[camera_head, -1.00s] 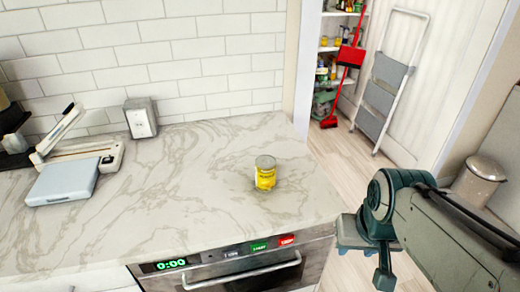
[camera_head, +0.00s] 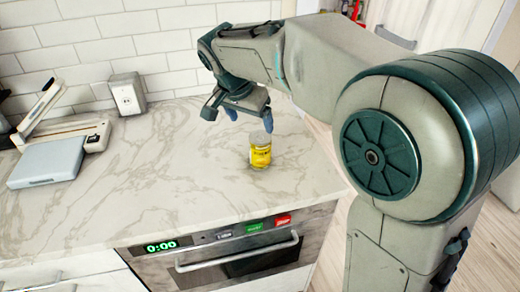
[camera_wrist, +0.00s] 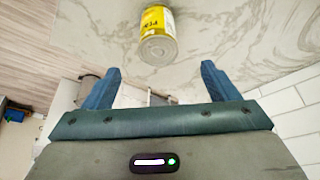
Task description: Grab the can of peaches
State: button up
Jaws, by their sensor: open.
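The can of peaches (camera_head: 260,152) is a small yellow can with a grey lid, standing upright on the marble counter. In the wrist view the can (camera_wrist: 157,32) lies ahead of the fingertips, near the middle between them. My gripper (camera_head: 250,115) is just behind and above the can in the head view, with blue fingertips apart. In the wrist view my gripper (camera_wrist: 160,78) is open with nothing between its fingers. The can appears apart from both fingers.
The marble counter (camera_head: 180,180) is clear around the can. An oven with a handle (camera_head: 238,255) is below the front edge. The tiled wall (camera_head: 130,45) is behind.

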aim_at(257, 138)
jog(key=x, duration=0.8)
jog(key=shift+w+a+f, duration=0.1)
jog(key=shift+w+f, duration=0.05)
jog(key=shift+w, duration=0.05)
jog(key=shift+s+d+p+x, duration=0.1)
jog(key=shift+p+x, duration=0.15)
jog(key=shift+x, duration=1.1)
jog(key=shift+s+d+p+x, duration=0.1)
jog(key=shift+d+p+x, duration=0.1)
jog(key=shift+x, duration=1.15)
jog(key=c, duration=1.2)
jog(key=shift+c, duration=0.4)
